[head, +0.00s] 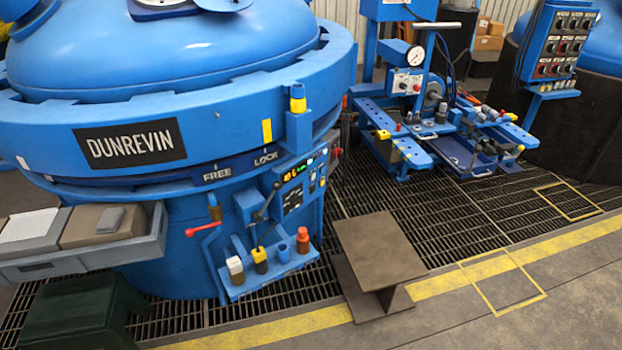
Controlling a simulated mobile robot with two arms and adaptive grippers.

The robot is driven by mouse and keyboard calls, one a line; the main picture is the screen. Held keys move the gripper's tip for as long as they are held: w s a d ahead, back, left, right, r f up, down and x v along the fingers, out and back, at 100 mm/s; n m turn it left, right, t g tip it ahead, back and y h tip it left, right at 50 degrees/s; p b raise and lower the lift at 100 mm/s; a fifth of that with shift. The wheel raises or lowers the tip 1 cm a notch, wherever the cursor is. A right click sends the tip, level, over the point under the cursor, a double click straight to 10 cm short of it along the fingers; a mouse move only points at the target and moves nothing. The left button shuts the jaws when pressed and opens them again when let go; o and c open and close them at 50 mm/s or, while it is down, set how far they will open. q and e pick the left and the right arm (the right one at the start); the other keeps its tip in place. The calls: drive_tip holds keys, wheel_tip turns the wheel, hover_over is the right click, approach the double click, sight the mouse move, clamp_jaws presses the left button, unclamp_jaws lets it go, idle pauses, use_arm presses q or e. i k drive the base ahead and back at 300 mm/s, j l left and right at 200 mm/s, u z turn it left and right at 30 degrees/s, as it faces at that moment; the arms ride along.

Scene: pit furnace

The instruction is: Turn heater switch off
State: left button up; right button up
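The large blue furnace (130,60) marked DUNREVIN fills the left of the head view. A small control panel (293,193) with lit indicators and switches is on its right side, seen at a steep angle. A taller blue panel (563,45) with rows of dark knobs and red buttons stands at the top right. I cannot tell which switch is the heater switch, as the labels are too small to read. Neither of my grippers is in view.
A red-handled lever (205,229) and a small shelf (268,277) with several small items stick out below the furnace panel. A brown metal stand (378,250) is on the floor to its right. A blue workbench (440,130) stands behind. The grey floor (560,300) at front right is clear.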

sight(337, 153)
drive_tip(key=i+l, duration=0.2)
drive_tip(key=l, duration=0.15)
drive_tip(key=i+l+u, duration=0.1)
drive_tip(key=i+l, duration=0.3)
drive_tip(key=l, duration=0.25)
